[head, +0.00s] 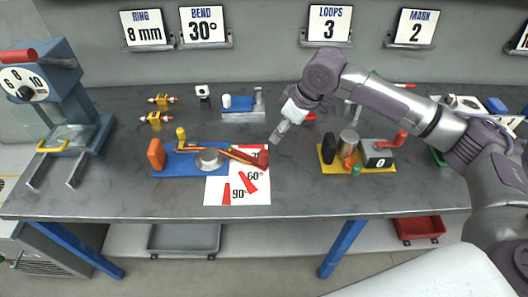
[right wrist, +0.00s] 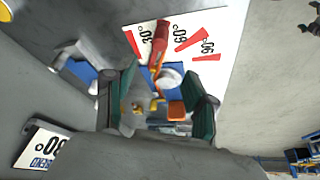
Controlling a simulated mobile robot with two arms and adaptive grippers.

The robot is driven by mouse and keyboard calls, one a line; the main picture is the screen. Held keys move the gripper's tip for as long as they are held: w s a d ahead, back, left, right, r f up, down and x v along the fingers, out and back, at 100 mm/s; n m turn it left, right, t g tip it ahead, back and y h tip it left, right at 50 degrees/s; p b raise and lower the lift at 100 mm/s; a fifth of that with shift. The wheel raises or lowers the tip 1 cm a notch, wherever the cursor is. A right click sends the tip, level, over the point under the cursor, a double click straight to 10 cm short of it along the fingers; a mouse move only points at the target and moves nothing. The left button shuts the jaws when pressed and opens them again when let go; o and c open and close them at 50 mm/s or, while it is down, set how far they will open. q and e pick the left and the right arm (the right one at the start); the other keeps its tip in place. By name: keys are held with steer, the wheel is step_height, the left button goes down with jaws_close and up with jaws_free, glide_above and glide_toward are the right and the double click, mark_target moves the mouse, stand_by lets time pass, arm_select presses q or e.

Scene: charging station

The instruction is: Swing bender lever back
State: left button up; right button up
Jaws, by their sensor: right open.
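The bender (head: 165,167) is a blue base with a round grey former (head: 209,158), an orange block and a copper-orange arm. Its lever ends in a red grip (head: 263,157) over the white angle card (head: 214,192), by the 30° mark. In the right wrist view the red grip (right wrist: 160,40) lies beyond the teal fingertips, beside the 30° wedge. My right gripper (head: 278,133) is open and empty, above and just behind the red grip, apart from it as far as I can tell. My left gripper is not in view.
A blue press with a dial (head: 28,84) stands at left. Yellow pieces (head: 155,118) and a blue-grey fixture (head: 240,103) sit behind the bender. A yellow-based station (head: 375,168) stands at right. Signs on the wall read 8 mm, 30° (head: 204,27), 3 and 2. The front table strip is clear.

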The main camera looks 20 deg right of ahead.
mark_target(265, 152)
steer(key=p+x, duration=0.1)
steer(key=x, duration=1.2)
steer(key=shift+a+f, duration=0.1)
steer(key=shift+f, duration=0.3)
jaws_close()
